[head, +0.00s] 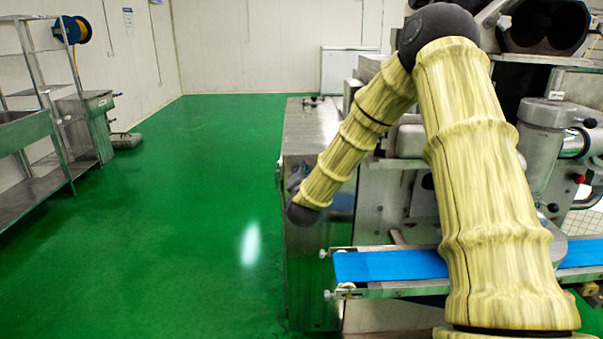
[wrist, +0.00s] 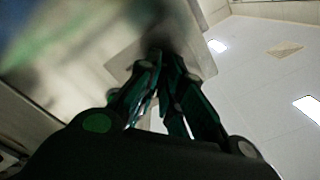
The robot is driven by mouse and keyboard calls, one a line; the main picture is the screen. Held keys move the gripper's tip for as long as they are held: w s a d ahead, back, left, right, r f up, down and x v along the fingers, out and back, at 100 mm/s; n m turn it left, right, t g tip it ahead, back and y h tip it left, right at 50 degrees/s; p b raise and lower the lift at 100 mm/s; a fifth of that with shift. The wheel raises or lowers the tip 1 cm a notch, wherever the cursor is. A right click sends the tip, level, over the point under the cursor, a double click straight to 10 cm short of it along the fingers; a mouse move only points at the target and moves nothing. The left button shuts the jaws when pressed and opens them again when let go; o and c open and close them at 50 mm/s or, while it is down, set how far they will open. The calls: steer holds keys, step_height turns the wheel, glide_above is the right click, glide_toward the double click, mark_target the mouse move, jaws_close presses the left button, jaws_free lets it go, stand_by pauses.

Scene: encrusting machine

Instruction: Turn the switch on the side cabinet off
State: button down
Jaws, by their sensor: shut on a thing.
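The steel side cabinet (head: 313,128) stands left of the machine in the head view. My arm reaches down to its left side face. My gripper is mostly hidden there behind my wrist joint. In the wrist view, my gripper (wrist: 161,62) has its fingers drawn together at a dark, blurred spot, which seems to be the switch (wrist: 160,42), against a pale metal panel (wrist: 120,48). The fingers are shut on it. The switch's shape and its turned position cannot be made out. In the head view the switch is not clearly visible.
A blue conveyor belt (head: 390,265) juts out to the right of the cabinet, below my arm. Steel shelving with a sink (head: 35,135) stands along the left wall. The green floor (head: 190,200) between is clear.

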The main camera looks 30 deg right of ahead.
steer(key=shift+s+f, duration=0.1)
steer(key=shift+f, duration=0.15)
steer(key=c, duration=1.8)
jaws_free()
steer(key=shift+c, duration=0.2)
steer(key=shift+o, duration=1.4)
steer(key=shift+r, duration=0.1)
steer(key=v, duration=1.2)
